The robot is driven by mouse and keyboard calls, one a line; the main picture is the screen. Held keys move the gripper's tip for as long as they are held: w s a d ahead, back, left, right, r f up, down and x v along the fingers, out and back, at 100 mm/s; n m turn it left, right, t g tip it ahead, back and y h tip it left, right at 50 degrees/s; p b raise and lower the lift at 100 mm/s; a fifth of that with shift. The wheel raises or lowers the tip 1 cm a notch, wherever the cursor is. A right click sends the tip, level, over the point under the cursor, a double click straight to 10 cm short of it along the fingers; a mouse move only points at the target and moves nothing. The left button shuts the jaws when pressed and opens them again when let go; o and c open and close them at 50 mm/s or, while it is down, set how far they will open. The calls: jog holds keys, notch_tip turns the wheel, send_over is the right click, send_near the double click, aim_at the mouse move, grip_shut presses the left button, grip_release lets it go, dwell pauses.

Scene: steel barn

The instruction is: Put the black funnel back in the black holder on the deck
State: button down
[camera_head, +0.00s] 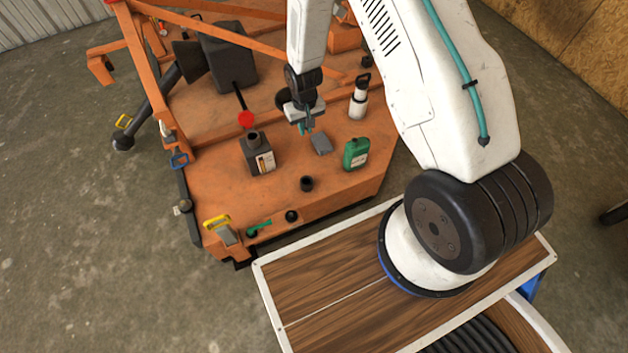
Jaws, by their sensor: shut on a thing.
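My gripper (305,128) is over the orange deck (340,185), pointing down, with its teal fingers shut. A dark rounded shape (282,99) beside and partly behind the gripper looks like the black funnel. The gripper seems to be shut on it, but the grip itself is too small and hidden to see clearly. A short black open cup (307,183) stands on the deck in front of the gripper and looks like the black holder. No funnel is seen in it. A smaller black round piece (292,216) sits nearer the front edge.
A grey block (321,145) lies just below the fingertips. Orange bars (225,38) cross behind. A wooden top (330,310) is in front.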

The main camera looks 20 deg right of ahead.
jog(key=s+f, duration=0.5)
jog(key=f, duration=0.7)
jog(key=s+f, duration=0.5)
jog(key=f, duration=0.7)
jog(key=shift+a, duration=0.4)
jog(key=shift+f, duration=2.55)
jog(key=c, duration=1.4)
grip_release()
notch_tip(320, 180, up, 8)
jog(key=shift+f, duration=0.15)
